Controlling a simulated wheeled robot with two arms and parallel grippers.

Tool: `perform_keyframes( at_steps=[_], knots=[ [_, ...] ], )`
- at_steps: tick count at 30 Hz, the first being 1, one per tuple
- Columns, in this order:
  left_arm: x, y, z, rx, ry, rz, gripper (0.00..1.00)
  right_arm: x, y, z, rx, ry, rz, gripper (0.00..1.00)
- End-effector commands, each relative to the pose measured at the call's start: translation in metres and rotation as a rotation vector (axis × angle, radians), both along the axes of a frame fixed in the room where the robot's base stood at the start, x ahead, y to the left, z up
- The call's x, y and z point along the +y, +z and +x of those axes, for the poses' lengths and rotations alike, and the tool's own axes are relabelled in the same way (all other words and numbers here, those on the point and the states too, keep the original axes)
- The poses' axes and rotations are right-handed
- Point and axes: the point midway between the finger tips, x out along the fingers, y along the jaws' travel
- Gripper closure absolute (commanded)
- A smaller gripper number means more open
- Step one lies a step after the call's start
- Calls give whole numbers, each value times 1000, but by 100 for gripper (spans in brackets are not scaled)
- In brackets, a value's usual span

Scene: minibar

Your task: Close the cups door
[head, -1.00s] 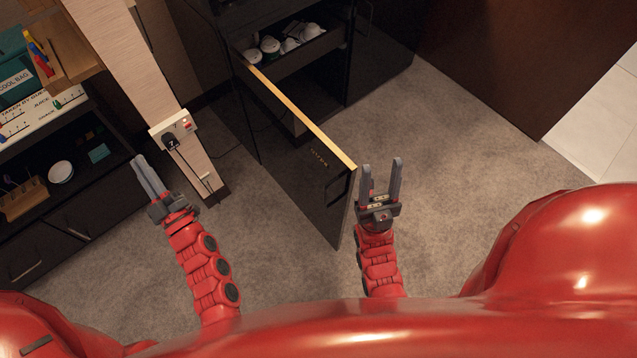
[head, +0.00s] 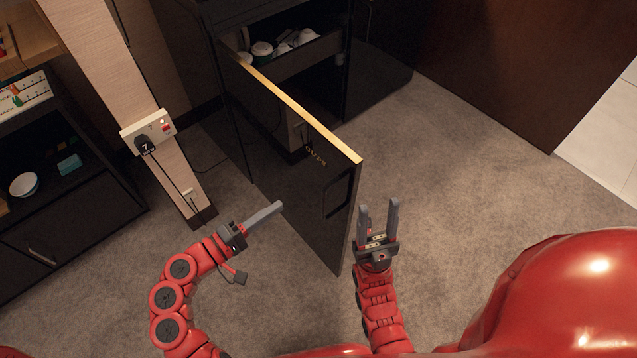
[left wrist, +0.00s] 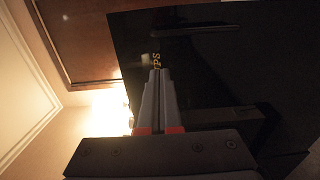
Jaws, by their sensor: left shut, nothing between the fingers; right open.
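The cups door (head: 288,165) is a black panel with a light wood top edge and gold lettering. It stands swung open from the dark cabinet, reaching toward me in the head view. My left gripper (head: 279,206) is shut and empty on the left side of the door, pointing at its face. In the left wrist view, the fingers (left wrist: 158,75) point at the door (left wrist: 210,75) near its lettering; I cannot tell whether they touch it. My right gripper (head: 379,204) is open and empty, just right of the door's free edge.
Cups (head: 262,49) sit inside the open cabinet. A post with a socket box (head: 148,130) and plugged cable stands left of the door. A dark shelf unit (head: 75,210) is at the far left. Carpet (head: 450,150) right of the door is clear.

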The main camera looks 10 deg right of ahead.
Motion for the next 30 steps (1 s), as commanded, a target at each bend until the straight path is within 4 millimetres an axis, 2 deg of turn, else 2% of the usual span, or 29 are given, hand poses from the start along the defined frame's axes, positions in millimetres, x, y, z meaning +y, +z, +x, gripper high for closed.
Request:
perform_keyframes(
  at_steps=[5,19,24,30],
  knots=[
    [-18,1,7,1,-11,0,100,0,1,0,0,0,0,50],
    [-100,1,53,1,-9,0,100,0,4,0,0,0,0,50],
    [-116,1,63,0,-3,0,100,0,4,0,0,0,0,50],
    [-122,0,67,2,-1,0,100,0,4,0,0,0,0,50]
  ],
)
